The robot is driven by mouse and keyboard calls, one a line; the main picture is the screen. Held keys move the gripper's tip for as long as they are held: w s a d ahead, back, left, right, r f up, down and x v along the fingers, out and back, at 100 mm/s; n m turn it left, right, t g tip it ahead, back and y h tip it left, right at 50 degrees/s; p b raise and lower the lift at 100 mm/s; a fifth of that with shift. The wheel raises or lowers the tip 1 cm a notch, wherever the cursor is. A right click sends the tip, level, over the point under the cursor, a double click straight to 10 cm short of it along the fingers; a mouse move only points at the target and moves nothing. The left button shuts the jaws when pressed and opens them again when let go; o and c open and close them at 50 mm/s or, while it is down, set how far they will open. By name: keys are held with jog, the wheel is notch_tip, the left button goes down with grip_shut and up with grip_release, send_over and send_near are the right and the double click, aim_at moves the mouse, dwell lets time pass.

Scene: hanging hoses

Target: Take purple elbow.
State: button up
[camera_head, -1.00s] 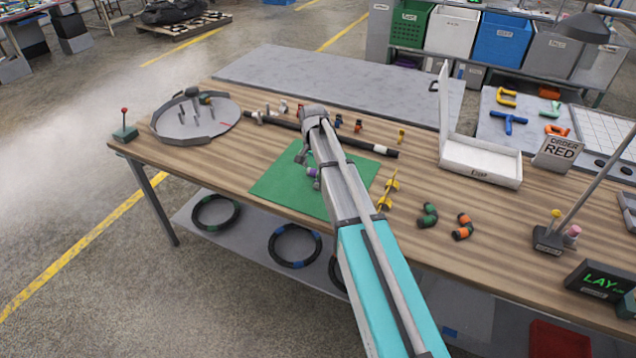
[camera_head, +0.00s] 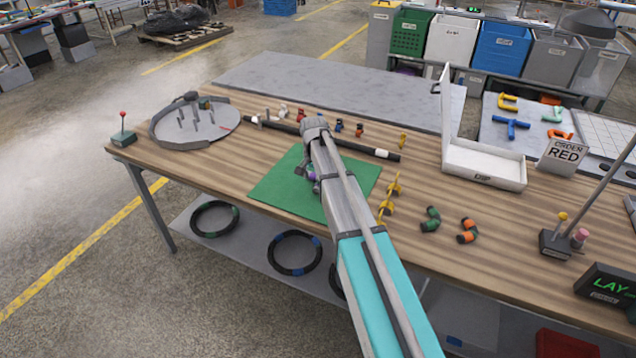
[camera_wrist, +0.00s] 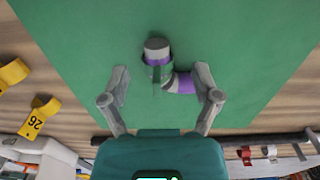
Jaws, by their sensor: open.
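The purple elbow (camera_wrist: 182,83) lies on the green mat (camera_wrist: 90,40), a grey-ended bent piece with purple bands and a dark greenish part across its upper arm. In the wrist view it sits between and slightly beyond the fingertips of my gripper (camera_wrist: 162,88), which is open with one finger on each side. In the head view my gripper (camera_head: 305,171) is over the mat, and only a bit of purple (camera_head: 312,176) shows, the rest hidden by my arm.
A yellow fitting (camera_head: 389,199), a green-banded elbow (camera_head: 430,219) and an orange-banded elbow (camera_head: 467,230) lie right of the mat. A dark rod (camera_head: 350,147) lies behind it. A white open box (camera_head: 484,163) stands further right. The mat's left part is clear.

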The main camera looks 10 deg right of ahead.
aim_at(317, 187)
jog(key=shift+f, duration=0.15)
jog(key=shift+d+f+b, duration=0.2)
jog(key=shift+f+b, duration=1.05)
jog(key=shift+b, duration=0.05)
jog(key=shift+d+f+b, duration=0.15)
jog(key=shift+f+b, duration=1.1)
jog(key=shift+a, duration=0.1)
grip_shut()
